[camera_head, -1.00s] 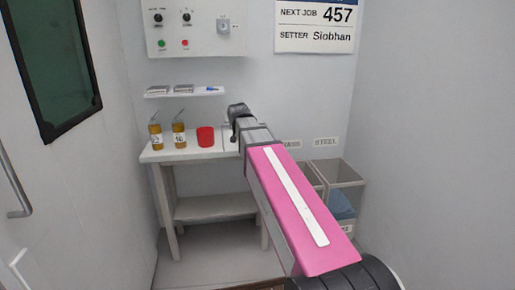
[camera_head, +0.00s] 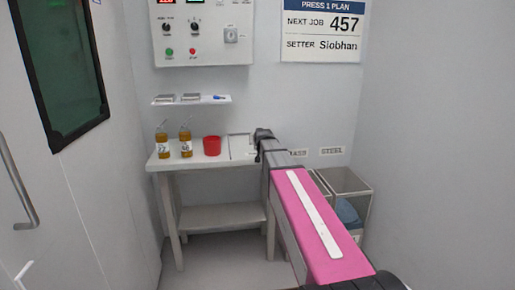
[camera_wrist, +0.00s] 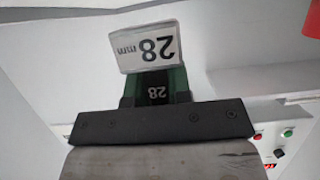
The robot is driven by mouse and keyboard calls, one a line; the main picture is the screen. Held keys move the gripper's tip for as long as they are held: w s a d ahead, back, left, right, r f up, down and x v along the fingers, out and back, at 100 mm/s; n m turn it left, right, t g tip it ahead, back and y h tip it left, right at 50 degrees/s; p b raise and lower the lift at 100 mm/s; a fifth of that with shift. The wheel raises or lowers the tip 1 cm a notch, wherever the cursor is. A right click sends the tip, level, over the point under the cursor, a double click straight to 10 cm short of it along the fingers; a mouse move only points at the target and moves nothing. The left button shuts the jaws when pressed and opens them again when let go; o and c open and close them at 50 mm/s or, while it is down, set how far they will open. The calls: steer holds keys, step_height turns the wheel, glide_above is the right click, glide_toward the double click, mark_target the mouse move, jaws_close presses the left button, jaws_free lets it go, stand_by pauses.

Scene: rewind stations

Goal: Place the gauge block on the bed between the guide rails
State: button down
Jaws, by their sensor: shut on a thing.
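The gauge block (camera_wrist: 150,48) shows in the wrist view as a pale block marked "28 mm", upside down in the picture. My gripper (camera_wrist: 155,85) is shut on it, with green parts and a dark "28" label below the pale face. In the head view the dark end of my arm (camera_head: 264,136) is over the right end of the white bench; the block cannot be made out there. A pale flat fixture (camera_head: 241,147) lies on the bench just left of my gripper. I cannot clearly tell its bed and guide rails apart.
A red cup (camera_head: 212,145) and two amber bottles (camera_head: 186,145) stand on the bench (camera_head: 205,163) left of the fixture. A small shelf (camera_head: 191,100) and a control panel (camera_head: 202,35) are on the wall above. Bins (camera_head: 345,190) stand right of the bench.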

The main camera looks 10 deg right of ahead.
steer(key=shift+f, duration=1.95)
steer(key=shift+f, duration=0.15)
steer(key=c, duration=1.1)
jaws_free()
steer(key=shift+o, duration=0.2)
